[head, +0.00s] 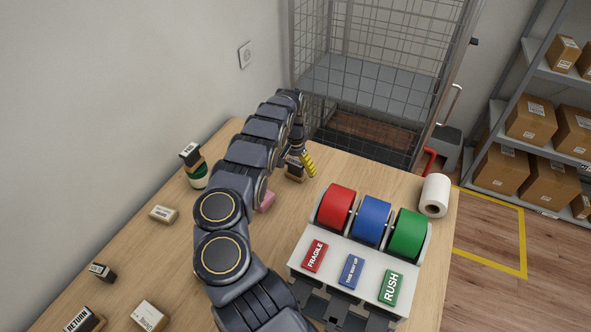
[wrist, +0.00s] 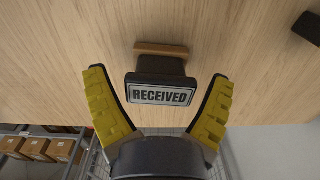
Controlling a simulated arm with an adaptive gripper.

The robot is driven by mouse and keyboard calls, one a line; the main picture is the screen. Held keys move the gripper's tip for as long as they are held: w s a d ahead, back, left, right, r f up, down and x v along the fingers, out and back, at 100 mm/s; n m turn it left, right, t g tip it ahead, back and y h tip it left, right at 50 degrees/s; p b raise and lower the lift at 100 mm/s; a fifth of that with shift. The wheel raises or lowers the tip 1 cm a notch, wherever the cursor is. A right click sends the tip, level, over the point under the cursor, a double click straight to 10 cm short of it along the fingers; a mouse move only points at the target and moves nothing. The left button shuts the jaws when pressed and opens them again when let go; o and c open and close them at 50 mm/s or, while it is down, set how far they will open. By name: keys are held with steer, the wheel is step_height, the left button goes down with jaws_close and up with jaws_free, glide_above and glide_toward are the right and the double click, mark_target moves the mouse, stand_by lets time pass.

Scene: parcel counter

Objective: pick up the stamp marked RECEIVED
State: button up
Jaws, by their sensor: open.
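The RECEIVED stamp (wrist: 160,94) is a dark block with a pale label and a tan wooden part behind it. In the wrist view it stands on the wooden table, label facing the camera. My gripper (wrist: 158,76) is open, its yellow ribbed fingers on either side of the stamp, with gaps left and right. Nothing is held. In the head view my gripper (head: 305,160) is at the table's far end, beside a small dark stamp (head: 294,172) whose label cannot be read there. My arm partly hides that area.
A dispenser (head: 336,258) with red, blue and green rolls stands right of my arm, near a white roll (head: 434,196). A pink item (head: 266,202) shows beside my arm. A wire cage (head: 375,85) stands beyond.

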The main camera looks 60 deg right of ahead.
steer(key=shift+f, duration=0.55)
steer(key=c, duration=1)
steer(key=shift+r, duration=0.1)
steer(key=shift+c, duration=0.2)
